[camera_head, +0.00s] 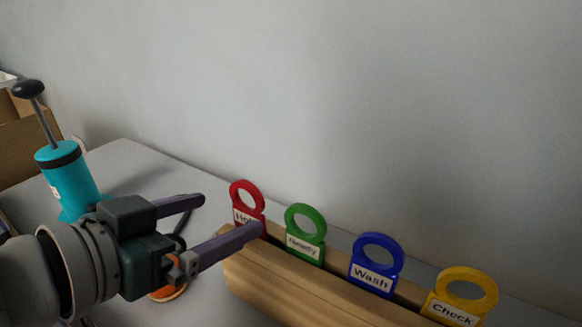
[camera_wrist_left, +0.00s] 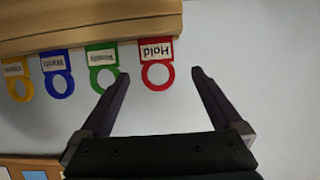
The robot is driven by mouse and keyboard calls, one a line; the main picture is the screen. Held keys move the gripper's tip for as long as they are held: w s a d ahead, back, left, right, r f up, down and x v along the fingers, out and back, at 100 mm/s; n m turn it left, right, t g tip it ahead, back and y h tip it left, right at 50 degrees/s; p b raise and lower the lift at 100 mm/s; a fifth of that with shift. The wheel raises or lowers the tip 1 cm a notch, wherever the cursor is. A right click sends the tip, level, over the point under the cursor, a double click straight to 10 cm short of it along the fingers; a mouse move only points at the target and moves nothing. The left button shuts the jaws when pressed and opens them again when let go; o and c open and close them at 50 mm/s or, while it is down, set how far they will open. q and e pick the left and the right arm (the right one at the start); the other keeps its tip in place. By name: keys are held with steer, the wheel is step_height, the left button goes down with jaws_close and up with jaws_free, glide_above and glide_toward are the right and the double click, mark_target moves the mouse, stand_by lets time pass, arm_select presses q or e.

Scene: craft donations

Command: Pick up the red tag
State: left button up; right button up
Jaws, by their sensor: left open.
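The red tag (camera_head: 247,197) has a ring top and a "Hold" label and stands upright at the left end of a wooden holder (camera_head: 290,289). In the left wrist view the red tag (camera_wrist_left: 158,75) hangs from the holder's edge (camera_wrist_left: 90,22), ahead of and between my fingers. My left gripper (camera_head: 232,218) is open and empty. My right gripper is not in view.
A green tag (camera_head: 305,234), a blue tag (camera_head: 377,264) and a yellow tag (camera_head: 461,295) stand in a row right of the red one. A turquoise pump (camera_head: 70,178) stands at the left. An orange object (camera_head: 168,293) lies beneath my gripper. A wall rises behind the table (camera_head: 145,168).

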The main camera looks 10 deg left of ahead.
mark_target(250, 211)
arm_select(q)
steer(key=x, duration=0.3)
steer(key=shift+d+f, duration=0.1)
steer(key=shift+d, duration=0.25)
steer(key=shift+f+b+x, duration=0.1)
steer(key=shift+b+x, duration=0.4)
steer(key=shift+x, duration=1)
steer(key=shift+f+b+x, duration=0.15)
steer(key=shift+b+x, duration=0.35)
steer(key=shift+x, duration=1.05)
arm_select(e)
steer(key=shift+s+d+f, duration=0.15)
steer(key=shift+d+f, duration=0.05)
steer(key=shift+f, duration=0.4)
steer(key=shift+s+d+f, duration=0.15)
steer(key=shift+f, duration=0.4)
arm_select(q)
steer(key=shift+a, duration=0.2)
steer(key=shift+s, duration=0.1)
steer(key=c, duration=1.4)
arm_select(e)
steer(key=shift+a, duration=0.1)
